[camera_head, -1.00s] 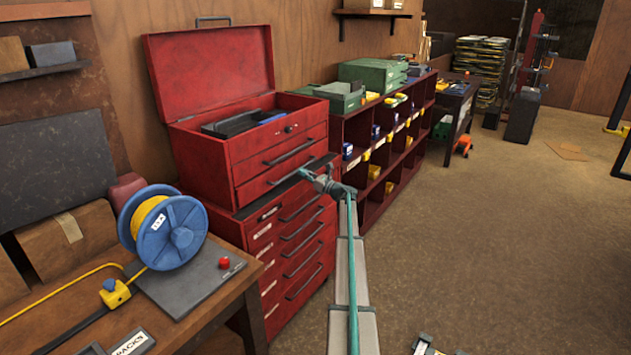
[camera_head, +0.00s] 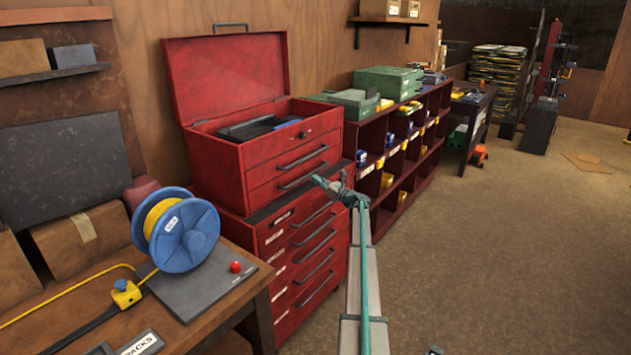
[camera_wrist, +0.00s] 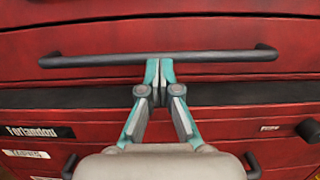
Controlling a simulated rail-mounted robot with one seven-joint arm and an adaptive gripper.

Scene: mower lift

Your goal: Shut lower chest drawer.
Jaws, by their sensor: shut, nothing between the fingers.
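The red tool chest (camera_head: 215,170) stands with its lid up on a red drawer cabinet. Its lower drawer (camera_head: 262,199) has a long dark bar handle (camera_head: 303,175). The drawer front looks about flush with the chest; I cannot tell if a small gap is left. My gripper (camera_head: 318,181) is in front of this drawer, near the handle's right part in the head view. In the wrist view, my gripper (camera_wrist: 160,66) is shut and empty, its teal fingertips together at the middle of the handle (camera_wrist: 215,56). They touch it or nearly so.
The cabinet (camera_head: 262,240) below has several drawers with handles; a dark ledge (camera_wrist: 240,93) lies between it and the chest. A workbench (camera_head: 255,290) with a blue cable reel (camera_head: 187,240) is at left. Cubby shelving (camera_head: 410,150) stands to the right. The floor (camera_head: 510,250) is open.

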